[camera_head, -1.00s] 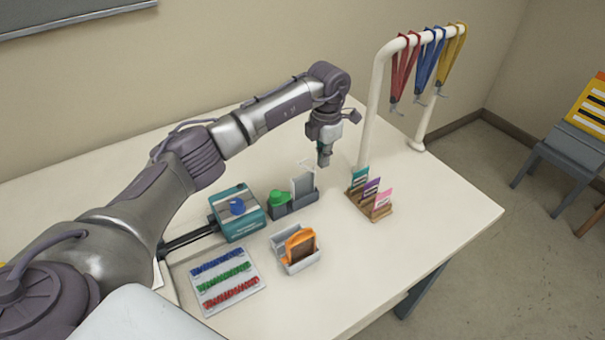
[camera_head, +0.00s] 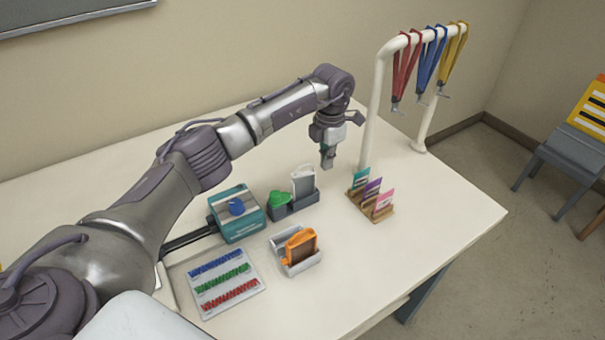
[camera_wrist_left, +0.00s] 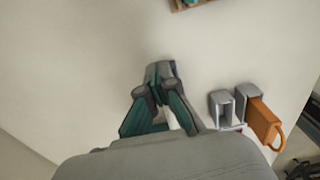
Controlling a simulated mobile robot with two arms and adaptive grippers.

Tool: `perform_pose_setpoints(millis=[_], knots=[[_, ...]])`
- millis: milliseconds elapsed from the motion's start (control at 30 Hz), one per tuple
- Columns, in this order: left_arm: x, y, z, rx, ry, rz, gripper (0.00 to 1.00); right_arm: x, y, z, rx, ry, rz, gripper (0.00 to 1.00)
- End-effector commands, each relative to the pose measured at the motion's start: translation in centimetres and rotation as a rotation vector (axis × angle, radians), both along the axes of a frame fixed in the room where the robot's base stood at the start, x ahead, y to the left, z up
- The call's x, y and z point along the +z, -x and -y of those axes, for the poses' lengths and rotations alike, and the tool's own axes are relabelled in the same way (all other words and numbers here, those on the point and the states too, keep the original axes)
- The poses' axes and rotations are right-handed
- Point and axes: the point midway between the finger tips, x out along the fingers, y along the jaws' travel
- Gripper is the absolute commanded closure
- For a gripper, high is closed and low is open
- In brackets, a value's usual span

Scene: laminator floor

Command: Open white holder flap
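The white holder (camera_head: 303,182) stands upright in a dark grey tray (camera_head: 292,208), beside a green piece (camera_head: 280,199). Its front looks pale, with a light rim along the top. I see no flap raised above it, though it is small here. My left gripper (camera_head: 327,164) points down just right of and above the holder, apart from it. In the left wrist view the fingertips (camera_wrist_left: 160,72) are together with nothing seen between them. My right gripper is not in view.
An orange holder (camera_head: 301,244) stands in a light tray in front. A card rack (camera_head: 384,210) is to the right, and a lanyard stand (camera_head: 371,115) behind it. A teal device (camera_head: 236,213) and a clip board (camera_head: 225,280) are left. The table's front right is clear.

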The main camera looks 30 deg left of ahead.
Motion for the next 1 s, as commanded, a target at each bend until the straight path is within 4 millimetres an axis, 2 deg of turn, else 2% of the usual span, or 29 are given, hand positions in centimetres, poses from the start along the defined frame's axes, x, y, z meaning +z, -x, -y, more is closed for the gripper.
perform_pose_setpoints(millis=[67,233,267,567,1000], knots=[[0.0,0.0,0.0,0.000,0.000,0.000,1.00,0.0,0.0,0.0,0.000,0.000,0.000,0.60],[0.0,0.0,0.0,0.000,0.000,0.000,0.72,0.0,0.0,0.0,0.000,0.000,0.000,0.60],[0.0,0.0,0.0,0.000,0.000,0.000,0.71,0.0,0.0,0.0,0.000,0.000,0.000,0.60],[0.0,-0.1,0.1,0.000,0.000,0.000,0.71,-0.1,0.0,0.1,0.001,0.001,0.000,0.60],[0.7,-1.8,1.1,0.000,0.000,0.000,0.71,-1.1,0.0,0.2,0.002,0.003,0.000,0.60]])
